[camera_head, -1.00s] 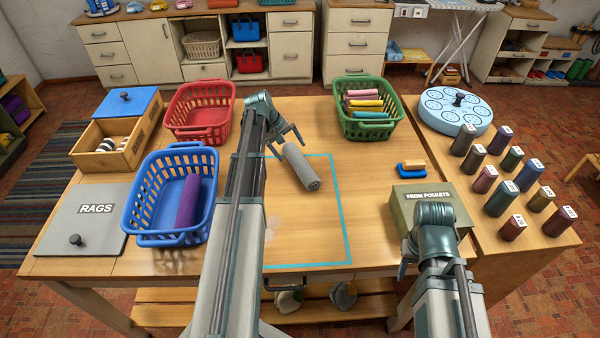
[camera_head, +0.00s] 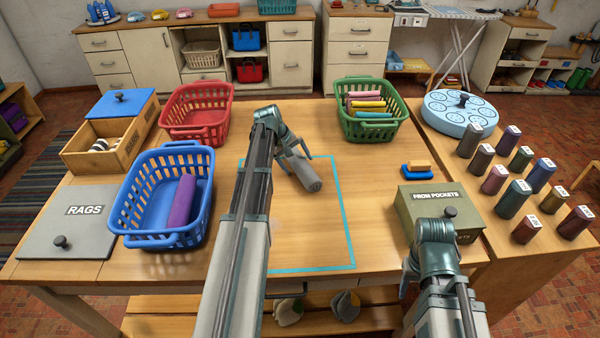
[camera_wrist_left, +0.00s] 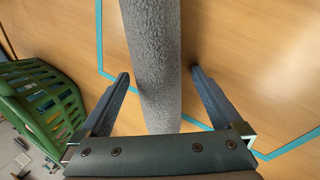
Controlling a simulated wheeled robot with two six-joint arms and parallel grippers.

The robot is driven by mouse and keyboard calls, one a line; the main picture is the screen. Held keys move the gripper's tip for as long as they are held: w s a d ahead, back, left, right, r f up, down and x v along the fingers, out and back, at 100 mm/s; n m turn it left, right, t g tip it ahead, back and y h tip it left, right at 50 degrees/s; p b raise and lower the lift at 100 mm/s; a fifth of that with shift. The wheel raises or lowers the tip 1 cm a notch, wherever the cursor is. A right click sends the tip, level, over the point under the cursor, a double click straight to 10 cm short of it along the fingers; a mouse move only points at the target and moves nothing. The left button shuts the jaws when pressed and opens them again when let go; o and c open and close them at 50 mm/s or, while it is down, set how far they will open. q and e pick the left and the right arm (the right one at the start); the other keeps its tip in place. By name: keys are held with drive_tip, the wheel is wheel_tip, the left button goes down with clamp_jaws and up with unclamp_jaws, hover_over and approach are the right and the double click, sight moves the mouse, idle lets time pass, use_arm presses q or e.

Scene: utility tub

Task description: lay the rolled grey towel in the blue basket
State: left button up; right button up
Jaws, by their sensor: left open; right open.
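The rolled grey towel (camera_head: 304,172) lies on the table at the top of the blue-green taped outline. My left gripper (camera_head: 294,158) is open over the towel's far end. In the left wrist view the towel (camera_wrist_left: 157,70) runs between the two spread fingers of my left gripper (camera_wrist_left: 160,88), with a gap on each side. The blue basket (camera_head: 130,216) stands left of my left arm and holds a purple roll (camera_head: 182,202). My right gripper (camera_head: 408,272) is open and empty near the front right of the table; its fingers are partly hidden.
A red basket (camera_head: 198,110) and a green basket (camera_head: 372,128) with several coloured rolls stand at the back. A wooden box (camera_head: 95,160) and a RAGS lid (camera_head: 62,238) are at the left. A FROM POCKETS box (camera_head: 425,205) sits near my right arm. The taped area's front is clear.

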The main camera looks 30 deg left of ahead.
sight(300, 158)
use_arm(q)
clamp_jaws()
idle(0.5)
drive_tip(key=shift+r, duration=0.15)
wheel_tip(300, 158, up, 2)
drive_tip(key=p, duration=0.2)
drive_tip(key=shift+r+p, duration=0.1)
drive_tip(key=shift+p, duration=0.25)
drive_tip(key=shift+r+p, duration=0.85)
drive_tip(key=s+d, duration=0.2)
drive_tip(key=s, duration=0.2)
drive_tip(key=s+d, duration=0.3)
drive_tip(key=s, duration=0.2)
drive_tip(key=s+d, duration=0.3)
drive_tip(key=s, duration=0.1)
drive_tip(key=shift+s+r+p, duration=0.4)
